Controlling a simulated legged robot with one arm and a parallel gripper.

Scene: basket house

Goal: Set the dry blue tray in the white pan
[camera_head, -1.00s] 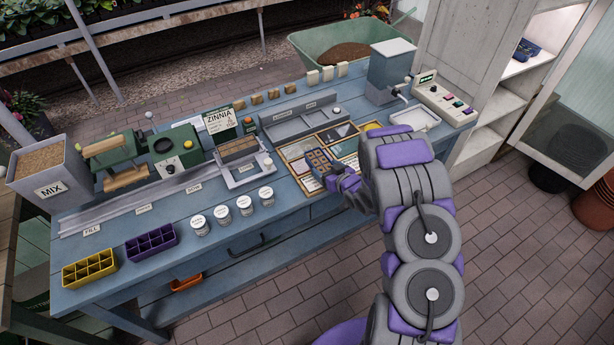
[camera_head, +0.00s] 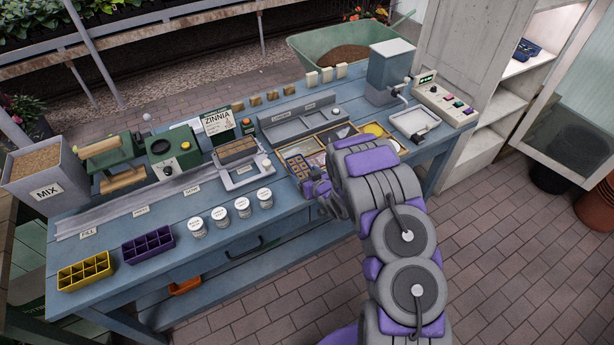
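A small blue tray (camera_head: 296,165) with brown-filled cells is at my gripper (camera_head: 306,180), over the left part of the sectioned board on the bench. My gripper appears shut on the tray's near edge, though the fingers are small and partly hidden by my wrist. I cannot tell whether the tray touches the board. The white pan (camera_head: 415,121), shallow and with nothing visible in it, lies to the right under the tap of a grey-blue tank. My arm stands between the tray and the pan in this view.
The tank (camera_head: 390,70) and a button box (camera_head: 447,100) stand by the pan. White-lidded jars (camera_head: 243,207), a purple tray (camera_head: 149,244) and a yellow tray (camera_head: 85,271) line the bench's front. Another blue tray (camera_head: 528,48) sits on the cabinet shelf.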

